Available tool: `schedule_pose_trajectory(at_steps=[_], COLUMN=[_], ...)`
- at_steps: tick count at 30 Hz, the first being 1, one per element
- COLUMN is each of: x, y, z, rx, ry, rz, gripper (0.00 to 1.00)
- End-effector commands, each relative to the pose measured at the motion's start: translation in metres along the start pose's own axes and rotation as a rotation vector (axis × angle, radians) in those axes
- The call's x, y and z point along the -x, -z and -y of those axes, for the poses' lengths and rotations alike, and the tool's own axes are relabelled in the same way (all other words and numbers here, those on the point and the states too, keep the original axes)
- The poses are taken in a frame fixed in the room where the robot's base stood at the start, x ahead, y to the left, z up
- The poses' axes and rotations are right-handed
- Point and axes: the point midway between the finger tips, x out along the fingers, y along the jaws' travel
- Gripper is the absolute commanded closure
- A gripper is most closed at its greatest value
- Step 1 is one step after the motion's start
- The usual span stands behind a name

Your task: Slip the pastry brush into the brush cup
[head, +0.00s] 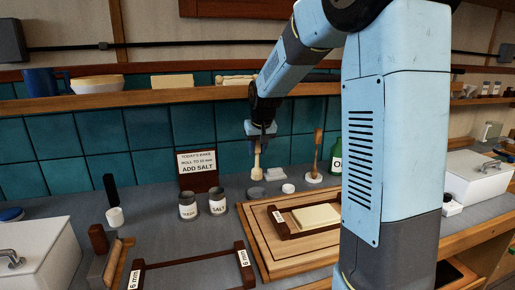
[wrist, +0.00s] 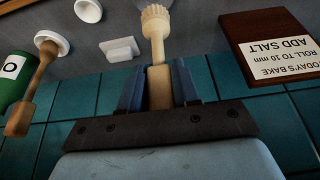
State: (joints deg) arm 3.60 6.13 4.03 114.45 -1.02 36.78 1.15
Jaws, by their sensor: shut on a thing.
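The pastry brush (head: 257,165) hangs upright below my gripper (head: 262,138), above the grey counter's back part. In the wrist view its pale ridged head (wrist: 155,18) points away from my gripper (wrist: 159,93), whose blue fingers are shut on the wooden handle (wrist: 158,85). I cannot tell for sure which white vessel is the brush cup. A small round white piece (head: 288,188) sits right of the brush and also shows in the wrist view (wrist: 88,10). Another white cup (head: 115,217) stands at the left, by a dark upright piece.
A wooden tool (head: 318,150) stands in a round white base (head: 313,178) near a green bottle (head: 336,155). Two labelled cans (head: 217,203) stand before the recipe sign (head: 197,163). A wooden board (head: 252,222) with dough lies in front. A shelf (head: 150,96) runs above.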

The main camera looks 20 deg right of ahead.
Motion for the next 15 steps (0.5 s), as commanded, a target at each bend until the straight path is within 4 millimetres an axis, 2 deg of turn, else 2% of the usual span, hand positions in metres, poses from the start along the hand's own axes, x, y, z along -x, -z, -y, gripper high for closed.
schedule_pose_trajectory(at_steps=[4,15], x=[0.002,-0.025], y=[-0.004,-0.014], z=[0.001,0.001], rx=[0.002,0.002], ry=[0.001,0.001], rz=[0.0,0.002], gripper=[1.0,1.0])
